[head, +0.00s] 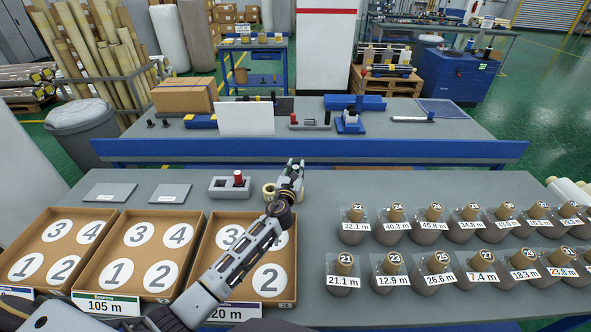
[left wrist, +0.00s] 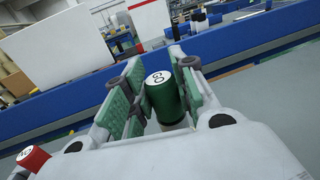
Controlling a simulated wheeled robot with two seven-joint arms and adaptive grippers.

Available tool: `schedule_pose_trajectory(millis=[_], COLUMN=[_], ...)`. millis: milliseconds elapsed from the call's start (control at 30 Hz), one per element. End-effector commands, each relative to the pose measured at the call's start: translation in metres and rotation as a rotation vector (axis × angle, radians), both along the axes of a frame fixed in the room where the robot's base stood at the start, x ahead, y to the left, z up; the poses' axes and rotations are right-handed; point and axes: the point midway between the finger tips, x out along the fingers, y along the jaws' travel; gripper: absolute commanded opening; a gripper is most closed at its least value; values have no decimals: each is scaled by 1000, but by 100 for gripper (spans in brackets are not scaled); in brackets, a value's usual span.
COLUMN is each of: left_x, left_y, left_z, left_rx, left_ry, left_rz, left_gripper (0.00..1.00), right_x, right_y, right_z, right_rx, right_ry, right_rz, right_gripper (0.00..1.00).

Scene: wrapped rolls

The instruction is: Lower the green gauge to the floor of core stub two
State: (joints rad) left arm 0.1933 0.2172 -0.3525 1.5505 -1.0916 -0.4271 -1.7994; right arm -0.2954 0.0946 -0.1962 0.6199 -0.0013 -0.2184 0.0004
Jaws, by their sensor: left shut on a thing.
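The green gauge (left wrist: 163,98), a cylinder with a white top marked "GO", stands between the padded fingers of my left gripper (left wrist: 155,95), which is shut on it. In the head view my left gripper (head: 292,168) is over the grey table just right of the grey block; the gauge is hidden there. A pale ring (head: 268,190), perhaps a core stub, shows beside the gripper, partly covered by it. A pale surface shows under the gauge in the wrist view; I cannot tell whether the gauge is inside a stub. No stub number is readable. My right gripper is not in view.
A red gauge (head: 238,176) stands in the grey block (head: 218,188); its top also shows in the wrist view (left wrist: 32,158). Cardboard trays (head: 206,222) with numbered circles lie at left front. Several labelled wrapped rolls (head: 343,276) stand at right.

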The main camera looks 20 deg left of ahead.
Motion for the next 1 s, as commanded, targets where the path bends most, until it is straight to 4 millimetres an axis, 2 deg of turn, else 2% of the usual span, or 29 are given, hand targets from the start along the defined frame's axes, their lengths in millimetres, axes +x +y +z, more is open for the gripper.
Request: schedule_pose_trajectory(millis=[1000], left_x=[0], left_y=[0], left_z=[-14], left_rx=[-1], left_ry=[-1], left_rz=[0], left_gripper=[0], right_x=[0], right_y=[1], right_z=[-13], right_rx=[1], right_ry=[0], right_rz=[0], right_gripper=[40])
